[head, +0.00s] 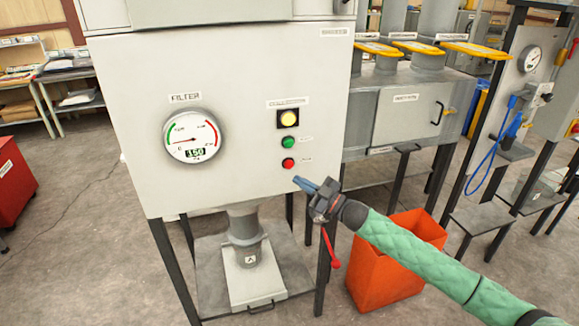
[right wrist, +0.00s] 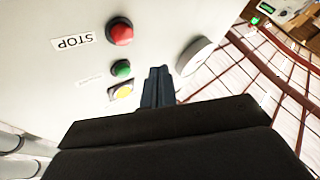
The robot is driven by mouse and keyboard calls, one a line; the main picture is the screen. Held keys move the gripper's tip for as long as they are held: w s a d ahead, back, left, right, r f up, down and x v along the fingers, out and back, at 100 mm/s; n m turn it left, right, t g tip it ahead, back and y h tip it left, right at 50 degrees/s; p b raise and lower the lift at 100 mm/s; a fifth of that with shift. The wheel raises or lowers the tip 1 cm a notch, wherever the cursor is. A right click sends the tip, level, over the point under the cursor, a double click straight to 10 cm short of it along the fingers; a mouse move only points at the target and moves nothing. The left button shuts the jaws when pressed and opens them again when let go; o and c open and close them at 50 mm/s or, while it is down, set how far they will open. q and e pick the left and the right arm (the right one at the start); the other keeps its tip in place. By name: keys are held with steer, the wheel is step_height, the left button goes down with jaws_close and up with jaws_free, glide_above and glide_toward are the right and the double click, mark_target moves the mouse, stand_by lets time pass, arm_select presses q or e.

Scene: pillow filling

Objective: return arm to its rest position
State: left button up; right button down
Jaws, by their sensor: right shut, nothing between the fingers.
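My right arm in its green sleeve comes in from the lower right in the head view. Its gripper (head: 306,185) is shut and empty, just below and to the right of the red button (head: 288,162) on the white filter panel (head: 240,90). Above the red button are a green button (head: 288,142) and a lit yellow button (head: 289,118). The right wrist view shows the shut fingers (right wrist: 158,75) near the panel, with the red button (right wrist: 120,32) labelled STOP clear of the fingertips. My left gripper is not in view.
A round gauge (head: 191,136) reading about 150 is on the panel's left. An orange bin (head: 385,285) stands on the floor below my right arm. A machine with yellow handles (head: 470,48) stands behind at right. Shelves (head: 60,95) and a red cabinet (head: 12,180) are at left.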

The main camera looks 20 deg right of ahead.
steer(key=s+d+f+m+h, duration=0.1)
steer(key=s+f+m+h, duration=0.2)
steer(key=f, duration=0.9)
steer(key=s+f+m+g+h+b, duration=0.1)
steer(key=f+m+h, duration=0.25)
steer(key=f, duration=0.85)
steer(key=s+d+f+m+h, duration=0.15)
steer(key=f+h, duration=0.35)
steer(key=f, duration=0.7)
steer(key=s+a+f+m+g+h, duration=0.15)
steer(key=s+f+g, duration=0.25)
steer(key=s+f, duration=0.9)
steer(key=s+a+f+m+g+h, duration=0.1)
steer(key=s+f+m+g, duration=0.15)
steer(key=s+f, duration=1.05)
arm_select(q)
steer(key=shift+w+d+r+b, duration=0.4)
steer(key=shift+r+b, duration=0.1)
steer(key=shift+b, duration=0.05)
arm_select(e)
steer(key=s+a+f+g, duration=0.2)
steer(key=s+f, duration=0.4)
steer(key=s, duration=0.3)
steer(key=s+a+f+g, duration=0.3)
steer(key=s+f, duration=0.3)
steer(key=s, duration=0.4)
steer(key=shift+s+f+g+h, duration=0.2)
steer(key=shift+s+g+h, duration=0.1)
steer(key=shift+g+h, duration=0.15)
